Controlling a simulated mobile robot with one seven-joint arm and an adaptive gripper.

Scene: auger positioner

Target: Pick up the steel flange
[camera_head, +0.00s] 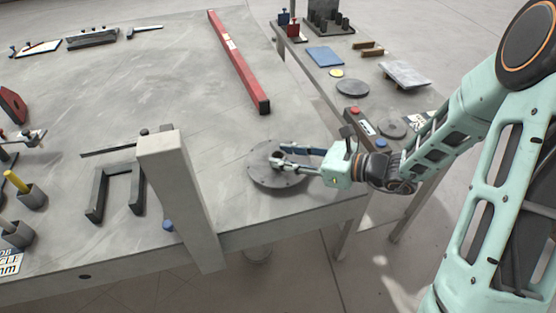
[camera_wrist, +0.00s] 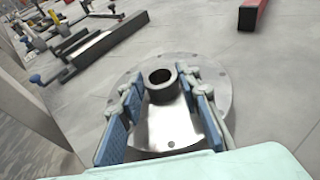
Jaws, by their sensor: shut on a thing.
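The steel flange (camera_head: 262,176) is a round grey disc with bolt holes and a raised central hub. In the head view it is near the right front corner of the grey table, with my gripper (camera_head: 277,160) over it. In the wrist view the flange (camera_wrist: 225,97) lies ahead, and its hub (camera_wrist: 160,79) stands between the fingertips. My gripper (camera_wrist: 158,92) is shut on the flange, with blue-padded fingers either side of the hub. I cannot tell whether the disc touches the table.
A red bar (camera_head: 240,62) lies on the table (camera_head: 130,75) behind the flange. A grey post (camera_head: 180,200) stands to the left, with a U-shaped bracket (camera_head: 97,192) beyond it. A side bench (camera_head: 310,65) with plates and parts stands at the right back. The table between post and flange is mostly clear.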

